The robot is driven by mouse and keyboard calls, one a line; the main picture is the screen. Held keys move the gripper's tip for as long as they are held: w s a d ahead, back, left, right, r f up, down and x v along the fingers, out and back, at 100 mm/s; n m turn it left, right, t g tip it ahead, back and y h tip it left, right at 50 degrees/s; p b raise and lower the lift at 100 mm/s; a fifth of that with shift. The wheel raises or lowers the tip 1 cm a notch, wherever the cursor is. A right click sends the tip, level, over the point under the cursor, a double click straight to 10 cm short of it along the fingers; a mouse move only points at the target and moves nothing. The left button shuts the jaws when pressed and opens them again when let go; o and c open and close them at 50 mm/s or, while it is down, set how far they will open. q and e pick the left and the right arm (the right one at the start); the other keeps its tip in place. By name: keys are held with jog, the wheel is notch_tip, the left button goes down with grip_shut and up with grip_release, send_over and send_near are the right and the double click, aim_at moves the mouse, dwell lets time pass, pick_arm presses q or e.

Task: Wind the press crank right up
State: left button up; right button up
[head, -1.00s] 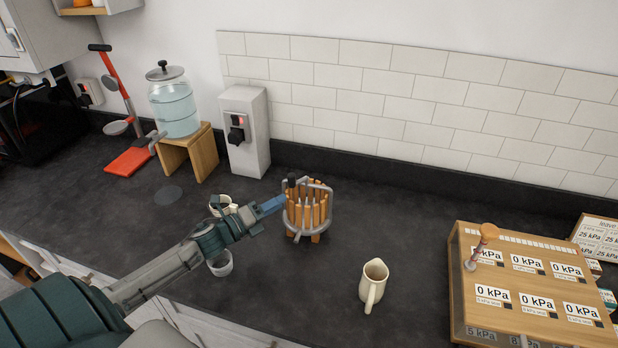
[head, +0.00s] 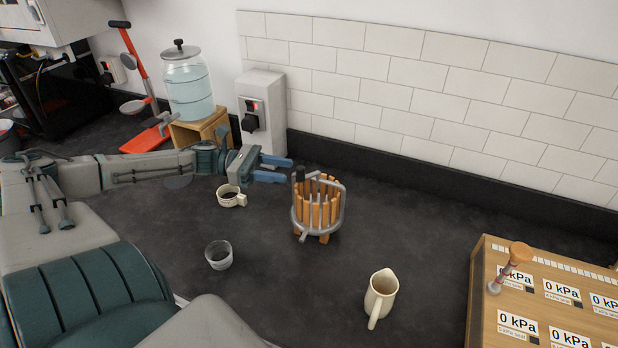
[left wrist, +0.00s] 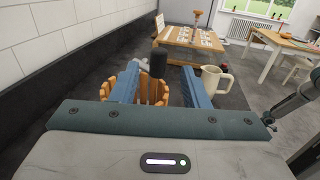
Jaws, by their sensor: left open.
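The press (head: 318,208) is a small basket of wooden slats in a grey metal frame, standing on the dark counter. Its crank has a black upright handle (head: 299,174) at the top left of the frame. My left gripper (head: 290,170) is open and empty, with blue fingers just left of the handle and at about its height. In the left wrist view the black handle (left wrist: 158,64) shows between the two fingers, beyond their tips, with the slatted basket (left wrist: 153,90) below. I cannot tell whether a finger touches the handle. My right gripper is not in view.
A cream jug (head: 380,297) stands to the right of the press, and a wooden box with kPa labels (head: 480,290) beyond it. A cup with dark contents (head: 231,196) and a small grey pot (head: 219,255) stand to the left. A grey switch post (head: 262,115) stands behind.

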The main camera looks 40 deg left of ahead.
aim_at(301, 172)
pick_arm(q)
jog(key=b+x, duration=0.1)
jog(key=x, duration=0.4)
jog(key=shift+w+d, duration=0.2)
jog(key=shift+w, duration=0.1)
jog(key=shift+b+x, duration=0.3)
jog(key=shift+x, duration=0.45)
jog(key=shift+d, duration=0.2)
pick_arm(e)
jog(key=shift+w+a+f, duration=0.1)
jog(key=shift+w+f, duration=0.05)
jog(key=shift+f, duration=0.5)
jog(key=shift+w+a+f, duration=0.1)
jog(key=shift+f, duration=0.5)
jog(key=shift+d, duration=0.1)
